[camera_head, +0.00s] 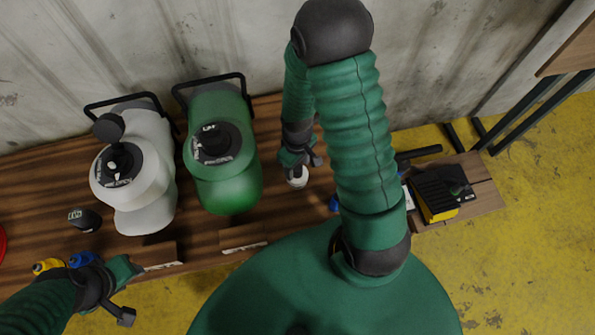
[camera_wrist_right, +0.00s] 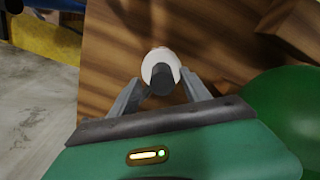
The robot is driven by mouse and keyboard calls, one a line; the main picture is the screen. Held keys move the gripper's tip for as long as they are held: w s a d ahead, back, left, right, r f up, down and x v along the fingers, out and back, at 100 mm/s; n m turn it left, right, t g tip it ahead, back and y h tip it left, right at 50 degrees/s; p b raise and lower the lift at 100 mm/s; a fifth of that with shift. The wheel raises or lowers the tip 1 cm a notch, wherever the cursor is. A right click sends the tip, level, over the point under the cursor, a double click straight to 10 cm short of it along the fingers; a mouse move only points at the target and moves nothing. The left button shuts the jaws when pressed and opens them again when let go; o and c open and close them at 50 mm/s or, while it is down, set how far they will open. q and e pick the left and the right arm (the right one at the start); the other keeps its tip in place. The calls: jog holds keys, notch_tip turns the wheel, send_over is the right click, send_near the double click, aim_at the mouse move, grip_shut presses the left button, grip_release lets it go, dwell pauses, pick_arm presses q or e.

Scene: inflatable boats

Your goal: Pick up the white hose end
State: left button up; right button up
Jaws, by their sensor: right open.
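The white hose end (camera_head: 297,178) is on the wooden bench, right of the green tank. In the right wrist view it is a white round piece (camera_wrist_right: 156,58) with a dark tip facing the camera. My right gripper (camera_head: 300,160) is over it and partly covers it in the head view. The right wrist view shows the open fingers (camera_wrist_right: 160,92) on either side of the dark tip; I cannot tell whether they touch it. My left gripper (camera_head: 124,294) is at the lower left, away from the hose end, and its jaw state is unclear.
A white tank (camera_head: 150,195) and a green tank (camera_head: 234,188) with black handles stand on the wooden bench (camera_head: 284,222). A black cap (camera_head: 84,220) lies at left. A yellow-black item (camera_head: 434,198) is at right. The concrete wall is behind.

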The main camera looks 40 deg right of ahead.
jog(key=shift+s+a+r, duration=0.1)
jog(key=shift+a+r, duration=0.05)
jog(key=shift+a, duration=0.1)
jog(key=c, duration=0.4)
jog(key=shift+d, duration=0.1)
grip_shut()
jog(key=shift+r, duration=0.1)
